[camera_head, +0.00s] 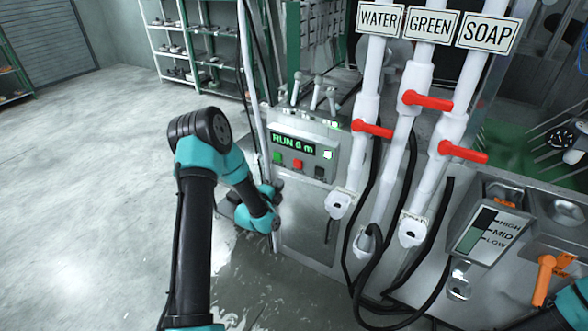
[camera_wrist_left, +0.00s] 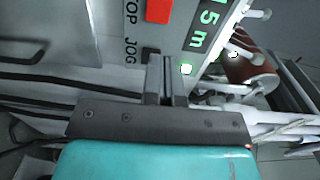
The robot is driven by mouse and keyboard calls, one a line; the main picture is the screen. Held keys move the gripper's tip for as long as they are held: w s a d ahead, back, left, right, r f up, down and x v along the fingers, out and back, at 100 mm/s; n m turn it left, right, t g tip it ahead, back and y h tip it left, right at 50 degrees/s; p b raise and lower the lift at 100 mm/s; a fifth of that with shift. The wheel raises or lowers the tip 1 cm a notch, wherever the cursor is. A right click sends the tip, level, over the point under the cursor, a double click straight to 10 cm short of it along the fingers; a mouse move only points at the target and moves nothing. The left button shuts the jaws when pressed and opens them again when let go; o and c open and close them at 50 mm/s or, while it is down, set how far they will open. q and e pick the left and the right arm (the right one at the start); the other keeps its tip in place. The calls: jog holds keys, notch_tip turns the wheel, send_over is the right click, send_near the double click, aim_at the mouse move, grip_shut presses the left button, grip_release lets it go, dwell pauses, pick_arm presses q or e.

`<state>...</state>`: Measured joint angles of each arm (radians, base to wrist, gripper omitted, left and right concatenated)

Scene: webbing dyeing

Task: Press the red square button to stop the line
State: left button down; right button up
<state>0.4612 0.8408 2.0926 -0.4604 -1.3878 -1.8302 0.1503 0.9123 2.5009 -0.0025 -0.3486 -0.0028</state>
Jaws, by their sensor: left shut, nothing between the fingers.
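The red square button (camera_head: 298,163) sits on the grey control panel below a green-lit display that reads RUN. It also shows at the top of the left wrist view (camera_wrist_left: 159,10), beside the partly cut-off label "TOP". My left gripper (camera_wrist_left: 161,65) is shut and empty. In the wrist view its fingertips lie close to the black button (camera_wrist_left: 150,52) by the JOG label, a little away from the red button. Whether they touch the panel, I cannot tell. In the head view my left wrist is below and left of the panel. My right gripper is out of view.
A green button (camera_head: 277,157) is left of the red one, and a black button (camera_head: 320,172) is to its right. White pipes with red valve handles (camera_head: 428,101) and black hoses stand right of the panel. The floor at left is open.

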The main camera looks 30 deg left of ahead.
aim_at(297, 164)
pick_arm(q)
jog(key=w, duration=1.2)
jog(key=shift+w, duration=0.45)
jog(key=shift+w+a+r, duration=0.2)
jog(key=shift+w+a, duration=0.05)
jog(key=shift+w, duration=0.05)
jog(key=shift+d, duration=0.1)
jog(key=shift+s+d+f, duration=0.2)
jog(key=shift+s+d, duration=0.05)
jog(key=shift+s, duration=0.2)
jog(key=s, duration=1.3)
jog(key=shift+s+a, duration=0.2)
jog(key=shift+s, duration=0.2)
